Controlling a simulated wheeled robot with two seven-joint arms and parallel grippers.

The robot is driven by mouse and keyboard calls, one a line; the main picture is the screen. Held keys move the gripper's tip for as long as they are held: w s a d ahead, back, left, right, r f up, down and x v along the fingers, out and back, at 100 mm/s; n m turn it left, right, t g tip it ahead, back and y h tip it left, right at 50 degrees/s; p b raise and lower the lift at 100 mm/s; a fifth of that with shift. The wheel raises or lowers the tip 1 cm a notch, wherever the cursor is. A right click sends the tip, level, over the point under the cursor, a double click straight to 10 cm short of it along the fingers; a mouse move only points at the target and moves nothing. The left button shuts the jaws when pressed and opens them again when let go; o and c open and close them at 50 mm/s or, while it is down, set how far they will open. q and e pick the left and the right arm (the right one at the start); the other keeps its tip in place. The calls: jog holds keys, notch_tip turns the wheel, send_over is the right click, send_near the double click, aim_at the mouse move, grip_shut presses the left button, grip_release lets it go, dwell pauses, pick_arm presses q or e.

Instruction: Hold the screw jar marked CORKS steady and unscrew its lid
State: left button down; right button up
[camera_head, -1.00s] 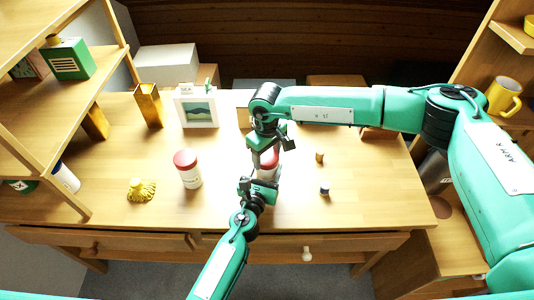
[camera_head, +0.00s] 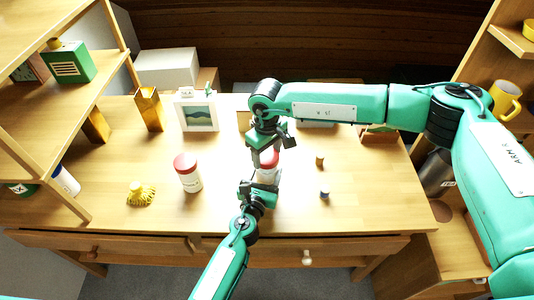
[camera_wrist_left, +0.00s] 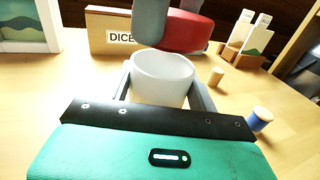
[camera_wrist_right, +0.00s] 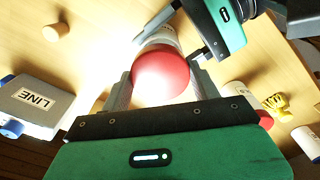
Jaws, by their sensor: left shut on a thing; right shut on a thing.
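The white jar (camera_wrist_left: 160,82) stands upright between my left gripper's fingers in the left wrist view, its pale round rim uncovered. It also shows in the head view (camera_head: 266,176); its label cannot be read. Its red lid (camera_wrist_left: 187,35) is just above and behind the rim, apart from it, between my right gripper's grey fingers. The lid also shows in the right wrist view (camera_wrist_right: 160,74). My left gripper (camera_head: 259,188) is shut on the jar body from the near side. My right gripper (camera_head: 267,150) is shut on the lid from above.
Another red-lidded white jar (camera_head: 188,173) stands to the left, with a yellow brush-like thing (camera_head: 141,193) beyond it. A small cork-coloured piece (camera_head: 320,160) and a blue-sided one (camera_head: 324,194) are to the right. A box marked DICE (camera_wrist_left: 110,32) and a picture frame (camera_head: 197,111) stand behind.

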aim_at(267, 156)
jog(key=shift+r, duration=2)
pick_arm(q)
jog(key=shift+c, duration=1.8)
grip_release()
